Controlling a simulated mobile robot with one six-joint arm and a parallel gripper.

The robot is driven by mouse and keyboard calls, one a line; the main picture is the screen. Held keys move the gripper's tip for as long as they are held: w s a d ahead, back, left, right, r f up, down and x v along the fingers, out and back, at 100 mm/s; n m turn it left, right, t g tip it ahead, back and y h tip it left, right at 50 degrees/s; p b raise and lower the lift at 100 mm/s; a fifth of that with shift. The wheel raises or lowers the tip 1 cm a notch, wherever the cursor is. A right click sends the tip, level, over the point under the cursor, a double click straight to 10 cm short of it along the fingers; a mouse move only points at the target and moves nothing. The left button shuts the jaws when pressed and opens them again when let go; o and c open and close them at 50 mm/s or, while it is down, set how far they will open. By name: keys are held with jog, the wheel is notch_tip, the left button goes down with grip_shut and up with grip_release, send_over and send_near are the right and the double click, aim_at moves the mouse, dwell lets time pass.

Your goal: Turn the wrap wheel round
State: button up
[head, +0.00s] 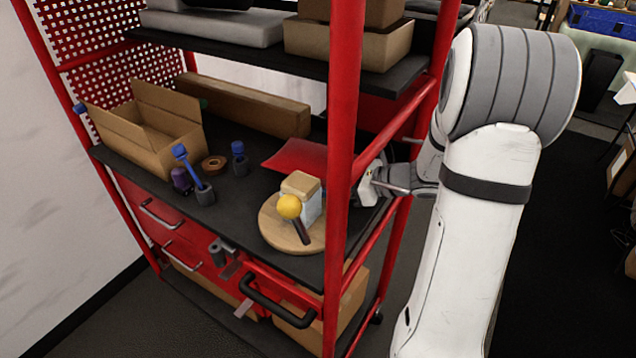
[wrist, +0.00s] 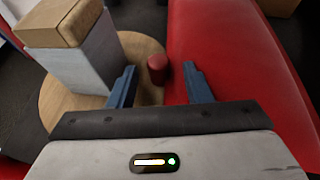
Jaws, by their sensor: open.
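The wrap wheel is a round wooden disc (head: 273,233) on the black shelf; it also shows in the wrist view (wrist: 58,112). A pale block (head: 311,206) with a tan top stands on it, also in the wrist view (wrist: 84,66). A short red peg (wrist: 157,70) stands at the disc's edge. My gripper (wrist: 159,68) is open, with its two blue fingers on either side of the peg. I cannot tell whether they touch it. In the head view the fingers are hidden behind the red post.
A yellow ball on a dark stem (head: 290,207) stands at the disc's front. A red sheet (head: 297,157) lies behind it. The red post (head: 342,150) stands close by my arm. An open carton (head: 150,130) and several small tools sit left. A shelf (head: 235,52) overhangs.

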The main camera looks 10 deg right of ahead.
aim_at(323, 186)
jog(key=shift+x, duration=1.8)
jog(key=shift+s, duration=0.1)
jog(key=shift+c, duration=0.2)
grip_shut()
